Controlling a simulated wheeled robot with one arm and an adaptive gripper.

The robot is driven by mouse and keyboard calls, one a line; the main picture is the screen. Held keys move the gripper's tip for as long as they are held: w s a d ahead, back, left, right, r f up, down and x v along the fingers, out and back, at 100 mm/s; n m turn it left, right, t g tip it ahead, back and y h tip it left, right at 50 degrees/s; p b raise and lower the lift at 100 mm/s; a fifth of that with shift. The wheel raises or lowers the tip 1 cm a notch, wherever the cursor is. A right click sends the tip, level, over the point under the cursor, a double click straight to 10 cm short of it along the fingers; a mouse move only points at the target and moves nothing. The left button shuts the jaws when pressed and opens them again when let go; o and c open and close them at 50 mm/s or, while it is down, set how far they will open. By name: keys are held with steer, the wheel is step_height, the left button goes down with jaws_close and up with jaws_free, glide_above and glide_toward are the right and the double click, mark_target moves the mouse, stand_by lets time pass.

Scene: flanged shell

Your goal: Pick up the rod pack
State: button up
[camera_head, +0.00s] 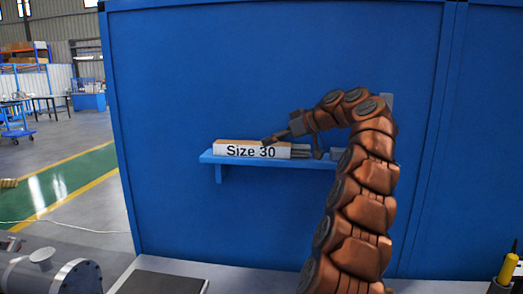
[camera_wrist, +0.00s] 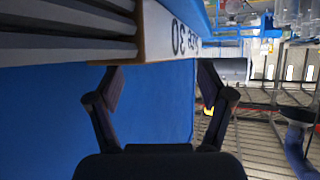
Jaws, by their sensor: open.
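The rod pack (camera_head: 232,151) is a long white and tan box labelled "Size 30", with grey rods showing at its right end. It lies on a blue shelf (camera_head: 215,158) on a blue wall panel. In the wrist view the grey rods of the pack (camera_wrist: 70,22) fill the upper left, and the label is upside down. My gripper (camera_head: 286,137) is at the right part of the pack. The wrist view shows my gripper (camera_wrist: 162,88) open, its two fingers apart and nothing held between them. I cannot tell whether a finger touches the pack.
The blue panel (camera_head: 270,60) stands close behind the shelf. Below are a light bench top (camera_head: 240,282) with a dark flat plate (camera_head: 160,284), a grey flanged metal part (camera_head: 45,275) at lower left and a yellow-handled tool (camera_head: 508,268) at lower right. The space in front of the shelf's left end looks clear.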

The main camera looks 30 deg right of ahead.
steer(key=shift+w+a+f, duration=0.2)
steer(key=shift+w+a, duration=0.2)
steer(key=shift+w, duration=0.1)
steer(key=shift+p+x, duration=0.3)
steer(key=shift+x, duration=0.45)
jaws_close()
steer(key=shift+f, duration=0.1)
steer(key=shift+d+r, duration=0.1)
steer(key=shift+r, duration=0.1)
